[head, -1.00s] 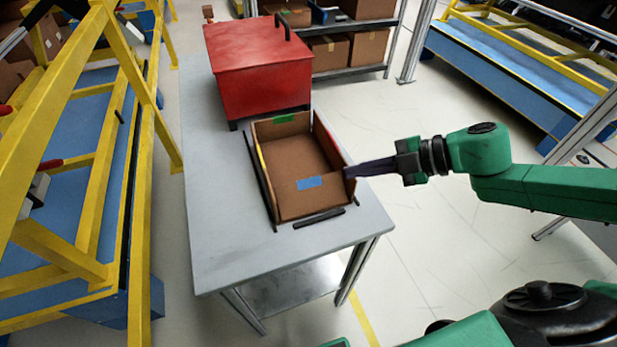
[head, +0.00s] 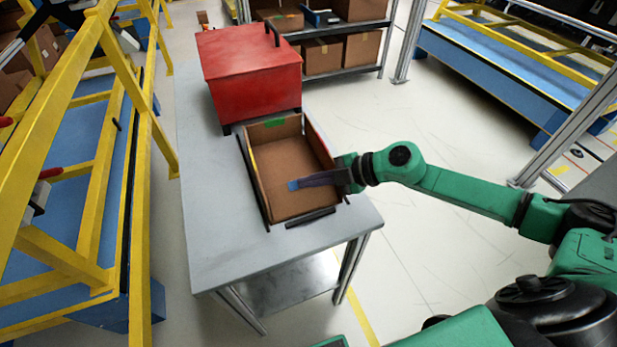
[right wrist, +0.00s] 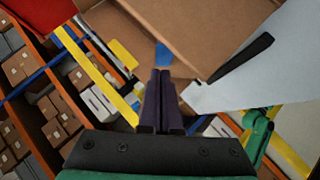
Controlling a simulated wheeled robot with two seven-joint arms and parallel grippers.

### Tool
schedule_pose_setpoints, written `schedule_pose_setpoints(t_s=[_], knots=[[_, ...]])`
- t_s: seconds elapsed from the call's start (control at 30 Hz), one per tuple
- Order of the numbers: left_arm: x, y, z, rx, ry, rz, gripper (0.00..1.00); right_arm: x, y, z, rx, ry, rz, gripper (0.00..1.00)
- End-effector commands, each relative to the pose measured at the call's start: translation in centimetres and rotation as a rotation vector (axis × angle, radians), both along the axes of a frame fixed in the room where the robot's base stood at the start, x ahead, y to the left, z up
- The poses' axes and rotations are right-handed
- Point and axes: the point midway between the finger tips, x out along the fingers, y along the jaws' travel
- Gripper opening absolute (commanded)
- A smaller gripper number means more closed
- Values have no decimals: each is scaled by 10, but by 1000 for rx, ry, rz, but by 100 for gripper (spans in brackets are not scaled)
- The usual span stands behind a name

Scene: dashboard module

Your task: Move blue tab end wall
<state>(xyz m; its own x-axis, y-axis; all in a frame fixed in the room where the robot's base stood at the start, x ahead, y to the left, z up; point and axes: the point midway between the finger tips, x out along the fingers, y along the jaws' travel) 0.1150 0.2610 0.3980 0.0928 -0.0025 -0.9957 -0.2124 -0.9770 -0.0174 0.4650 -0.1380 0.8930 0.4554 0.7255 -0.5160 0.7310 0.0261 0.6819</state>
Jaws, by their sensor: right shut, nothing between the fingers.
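An open brown cardboard box (head: 286,159) stands on the grey table. A green tab (head: 274,123) marks its far end wall. The blue tab (head: 293,185) is at the near end, mostly covered by my fingers in the head view; it also shows in the right wrist view (right wrist: 162,55), just beyond the fingertips. How far the blue tab end wall is tilted is hard to tell. My right gripper (head: 299,183) reaches over the box's right side, shut and empty, its tips at the blue tab. I cannot tell whether they touch it. My left gripper is not in view.
A red lidded box (head: 248,75) stands behind the cardboard box. Black rails (head: 311,217) lie along the cardboard box's near and left edges. The grey table (head: 207,225) is bare at left and front. Yellow framing (head: 105,150) stands at far left.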

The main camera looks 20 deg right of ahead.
Motion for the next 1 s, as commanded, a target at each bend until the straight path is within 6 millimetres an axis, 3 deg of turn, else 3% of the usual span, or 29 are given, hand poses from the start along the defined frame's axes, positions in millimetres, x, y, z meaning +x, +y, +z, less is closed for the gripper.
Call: schedule_pose_setpoints(t_s=[0.47,1.0], knots=[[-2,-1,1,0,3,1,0,8,0,-10,-2,1,1,0],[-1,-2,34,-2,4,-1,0,7,0,-8,-6,92,1,0]])
